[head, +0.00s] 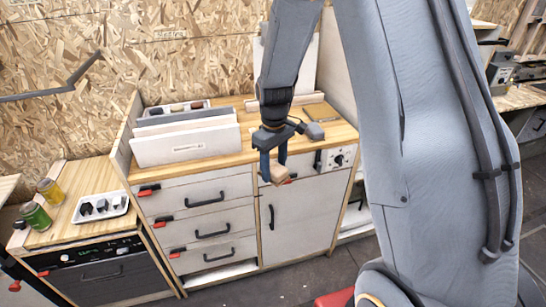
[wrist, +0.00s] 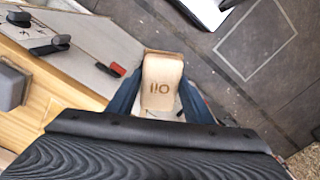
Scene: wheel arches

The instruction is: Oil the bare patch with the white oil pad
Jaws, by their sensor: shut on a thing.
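My gripper (head: 274,168) is shut on a tan block (head: 280,177), held in the air in front of the middle counter's front edge. In the wrist view the block (wrist: 161,82) sits between my blue fingers, and its upper face reads "OIL". The block looks tan wood from above; its underside is hidden, so I cannot see a white pad face. I cannot pick out a bare patch with certainty in either view.
The wooden counter (head: 225,157) carries a rack of upright white panels (head: 185,143) and a brown board (head: 320,112). A lower cabinet at left holds jars (head: 37,217) and a white tray (head: 100,207). Red-tipped handles (head: 149,189) line the drawers. Floor (wrist: 225,75) lies below.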

